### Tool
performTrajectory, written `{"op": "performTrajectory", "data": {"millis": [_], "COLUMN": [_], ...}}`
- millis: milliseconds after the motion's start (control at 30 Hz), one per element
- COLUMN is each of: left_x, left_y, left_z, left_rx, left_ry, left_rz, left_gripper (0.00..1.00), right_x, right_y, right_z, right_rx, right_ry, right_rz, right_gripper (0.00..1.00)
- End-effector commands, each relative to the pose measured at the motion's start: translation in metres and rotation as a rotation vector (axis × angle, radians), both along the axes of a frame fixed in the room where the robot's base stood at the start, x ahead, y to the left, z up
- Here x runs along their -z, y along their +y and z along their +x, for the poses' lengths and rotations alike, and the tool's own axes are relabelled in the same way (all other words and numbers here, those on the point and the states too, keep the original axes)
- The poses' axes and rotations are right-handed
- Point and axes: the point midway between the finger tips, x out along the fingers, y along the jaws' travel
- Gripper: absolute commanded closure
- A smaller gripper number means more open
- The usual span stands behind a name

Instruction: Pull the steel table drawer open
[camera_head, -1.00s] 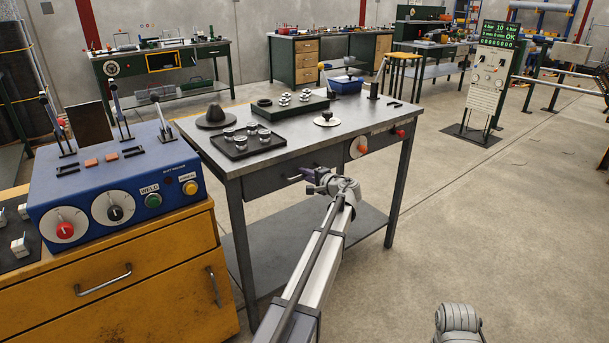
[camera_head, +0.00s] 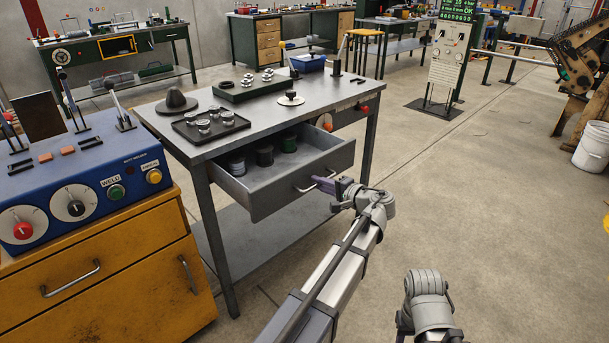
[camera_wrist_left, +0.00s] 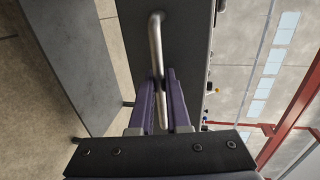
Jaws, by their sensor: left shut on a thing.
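The steel table (camera_head: 228,133) stands in the middle of the head view. The bar handle (camera_head: 308,187) is on the drawer front. My left gripper (camera_head: 325,184) is at the right part of this handle and shut on it. In the left wrist view the purple fingers (camera_wrist_left: 162,100) lie on both sides of the handle (camera_wrist_left: 155,42). My right gripper is not in view; part of my right arm shows at the bottom.
A yellow cabinet (camera_head: 110,285) with a blue welder box (camera_head: 85,175) stands close at the left. The table top carries a black tray (camera_head: 210,138) with metal pieces and a dark cone (camera_head: 177,100).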

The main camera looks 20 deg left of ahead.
Motion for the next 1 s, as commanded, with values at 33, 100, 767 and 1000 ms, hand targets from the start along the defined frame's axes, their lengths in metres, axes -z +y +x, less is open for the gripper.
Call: {"op": "performTrajectory", "data": {"millis": [33, 100, 767, 1000], "left_x": [0.0, 0.0, 0.0, 0.0], "left_y": [-0.009, -0.018, -0.041, -0.041], "left_z": [-0.004, -0.008, -0.017, -0.017], "left_rx": [0.002, 0.001, -0.002, -0.001], "left_ry": [0.0, 0.001, 0.001, 0.001], "left_rz": [-0.001, -0.001, -0.001, -0.001], "left_gripper": [1.0, 1.0, 1.0, 0.67], "right_x": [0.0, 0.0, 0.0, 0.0], "right_y": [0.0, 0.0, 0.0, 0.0], "right_z": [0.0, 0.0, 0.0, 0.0], "right_rx": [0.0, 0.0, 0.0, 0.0], "right_ry": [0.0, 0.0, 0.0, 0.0], "right_rz": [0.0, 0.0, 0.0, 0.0], "right_gripper": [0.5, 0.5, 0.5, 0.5]}}
